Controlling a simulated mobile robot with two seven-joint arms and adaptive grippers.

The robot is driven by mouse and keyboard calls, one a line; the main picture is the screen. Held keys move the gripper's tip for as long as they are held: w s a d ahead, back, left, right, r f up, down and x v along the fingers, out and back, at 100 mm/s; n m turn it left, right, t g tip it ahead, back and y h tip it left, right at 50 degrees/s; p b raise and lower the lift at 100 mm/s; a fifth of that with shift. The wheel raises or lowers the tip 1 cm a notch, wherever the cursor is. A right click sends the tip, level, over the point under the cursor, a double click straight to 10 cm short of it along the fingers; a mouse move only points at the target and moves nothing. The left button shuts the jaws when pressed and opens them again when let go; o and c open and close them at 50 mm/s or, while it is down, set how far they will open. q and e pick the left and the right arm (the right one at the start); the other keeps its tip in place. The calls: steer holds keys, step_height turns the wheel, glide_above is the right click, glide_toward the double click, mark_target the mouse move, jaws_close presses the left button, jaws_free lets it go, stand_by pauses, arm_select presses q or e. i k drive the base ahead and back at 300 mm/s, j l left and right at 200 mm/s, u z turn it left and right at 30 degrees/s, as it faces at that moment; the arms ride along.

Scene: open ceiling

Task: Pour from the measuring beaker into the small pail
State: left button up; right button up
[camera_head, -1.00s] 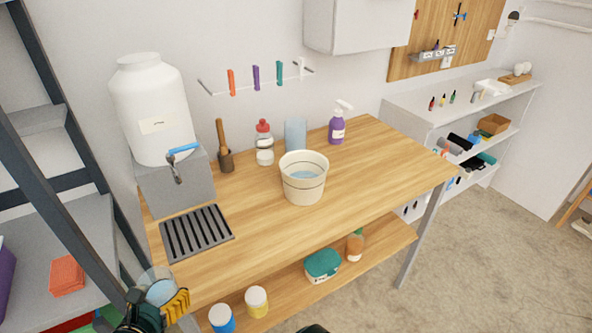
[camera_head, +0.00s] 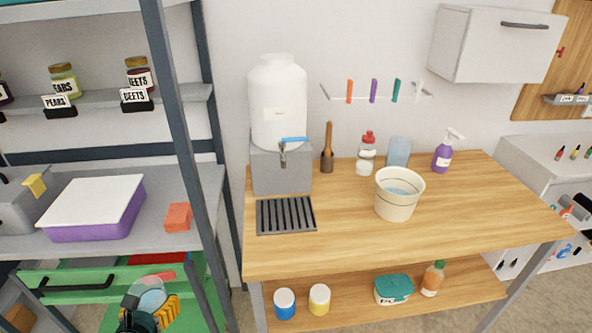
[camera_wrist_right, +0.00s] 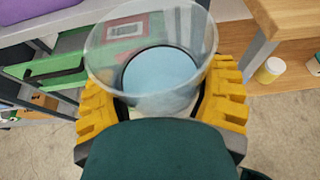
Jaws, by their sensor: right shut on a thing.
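The measuring beaker (camera_head: 151,292) is clear and holds light blue liquid. My right gripper (camera_head: 157,309) has yellow fingers and is shut around the beaker, low at the picture's bottom left, in front of the green drawer unit. In the right wrist view the beaker (camera_wrist_right: 150,50) stands between both yellow fingers (camera_wrist_right: 165,102), its round mouth open and the blue liquid inside. The gripper and beaker are well left of the pail and lower than the bench top. My left gripper is out of view.
The workbench (camera_head: 460,225) carries a white dispenser (camera_head: 277,105) on a grey block, a black drain grate (camera_head: 286,215), a mallet, bottles and a purple spray bottle (camera_head: 442,155). A metal shelf rack (camera_head: 178,110) stands left. The bench front around the pail is clear.

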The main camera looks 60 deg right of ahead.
mark_target(398, 191)
steer(key=k+l+u, duration=0.1)
steer(key=u, duration=0.2)
steer(key=k+u, duration=0.3)
steer(key=k+l+z, duration=0.15)
steer(key=k+z, duration=0.4)
steer(key=z, duration=0.65)
